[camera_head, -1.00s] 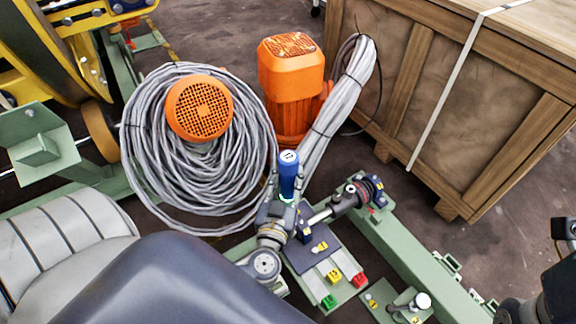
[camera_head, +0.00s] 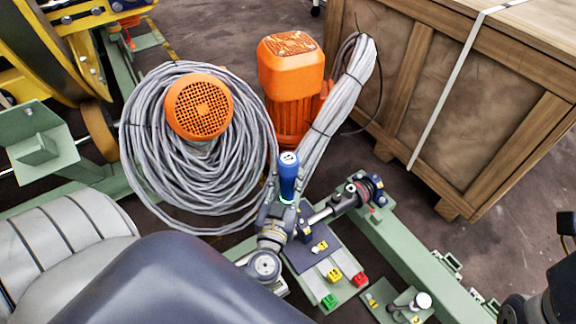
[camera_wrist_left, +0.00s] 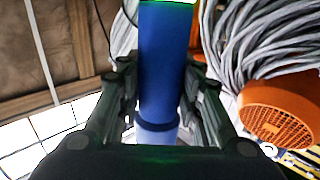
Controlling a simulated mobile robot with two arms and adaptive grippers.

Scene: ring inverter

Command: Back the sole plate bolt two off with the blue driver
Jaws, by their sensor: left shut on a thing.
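The blue driver (camera_head: 289,177) stands nearly upright in my left gripper (camera_head: 284,206), above the rear left part of the dark sole plate (camera_head: 308,257). In the left wrist view the blue driver (camera_wrist_left: 163,65) runs between the two dark fingers of my left gripper (camera_wrist_left: 160,100), which is shut on it. The driver's lower end and any bolt under it are hidden by the gripper in the head view. I cannot make out bolt two. Only dark parts of my right arm show at the right edge; its fingers do not show.
A grey cable coil (camera_head: 190,190), an orange motor (camera_head: 291,75) and a wooden crate (camera_head: 455,95) stand behind. Dark floor lies right of the frame.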

